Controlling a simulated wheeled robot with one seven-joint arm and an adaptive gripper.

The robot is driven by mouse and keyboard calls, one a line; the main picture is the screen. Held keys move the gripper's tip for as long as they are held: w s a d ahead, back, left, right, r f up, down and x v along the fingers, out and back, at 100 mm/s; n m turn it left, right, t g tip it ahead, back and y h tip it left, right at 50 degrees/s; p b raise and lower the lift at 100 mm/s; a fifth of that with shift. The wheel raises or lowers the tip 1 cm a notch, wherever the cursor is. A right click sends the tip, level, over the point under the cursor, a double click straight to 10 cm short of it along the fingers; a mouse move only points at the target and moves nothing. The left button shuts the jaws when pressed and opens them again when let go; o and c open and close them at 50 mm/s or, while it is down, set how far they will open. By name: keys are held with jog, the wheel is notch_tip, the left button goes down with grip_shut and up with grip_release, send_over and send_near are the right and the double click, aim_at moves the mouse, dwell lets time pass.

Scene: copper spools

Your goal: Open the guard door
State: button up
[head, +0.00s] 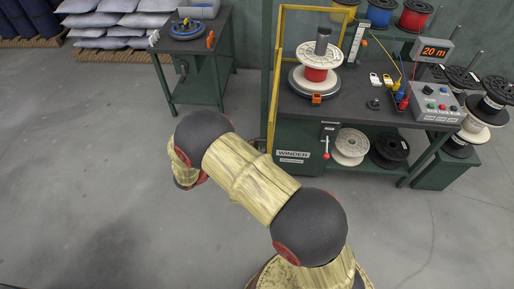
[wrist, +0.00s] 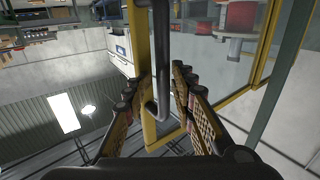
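The guard door (head: 275,95) has a yellow frame and stands at the left front of the winder bench in the head view. In the wrist view its yellow post (wrist: 140,35) runs down between my fingers, with clear panes to the right. A grey hooked bar, the door handle (wrist: 161,60), hangs in front of the post. My gripper (wrist: 161,78) is open, with one finger on each side of the handle. A gap shows between the handle and each finger. In the head view my arm hides the gripper.
The winder bench (head: 345,105) holds a white and red spool (head: 318,62) and a control box (head: 436,104). A side table (head: 195,50) stands to the left, with sacks (head: 110,22) behind it. The floor (head: 80,150) at left is clear.

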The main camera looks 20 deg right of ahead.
jog(key=s+a, duration=0.1)
jog(key=a, duration=1.1)
jog(key=shift+f, duration=0.1)
dwell(0.4)
